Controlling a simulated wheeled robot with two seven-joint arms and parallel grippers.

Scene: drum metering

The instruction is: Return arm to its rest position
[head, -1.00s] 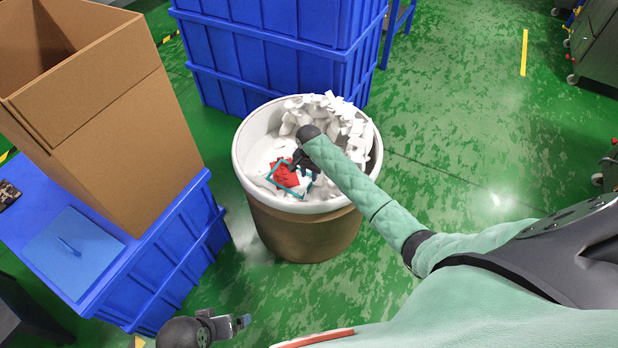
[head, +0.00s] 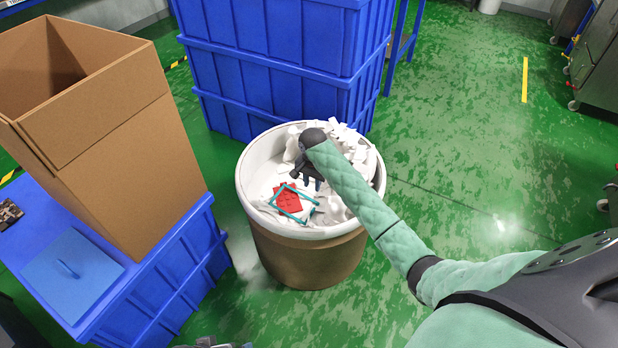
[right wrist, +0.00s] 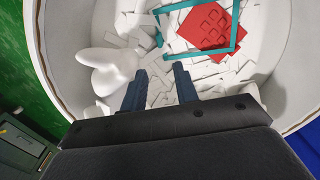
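A round drum (head: 301,232) with a white rim and brown body stands on the floor, filled with white pieces (head: 339,138). A red studded piece (head: 288,198) lies in it, with a teal frame (head: 304,213) around or over part of it. Both also show in the right wrist view, the red piece (right wrist: 210,28) beyond my fingertips. My right gripper (head: 312,183) is over the drum, pointing down, open, with nothing between its fingers (right wrist: 160,72). Only a sliver of my left gripper (head: 225,345) shows at the bottom edge; its fingers cannot be judged.
A tall open cardboard box (head: 120,150) and a blue lid-like panel (head: 72,275) rest on a blue crate (head: 165,285) at the left. Stacked blue crates (head: 270,80) stand behind the drum. Green floor (head: 470,150) is clear to the right.

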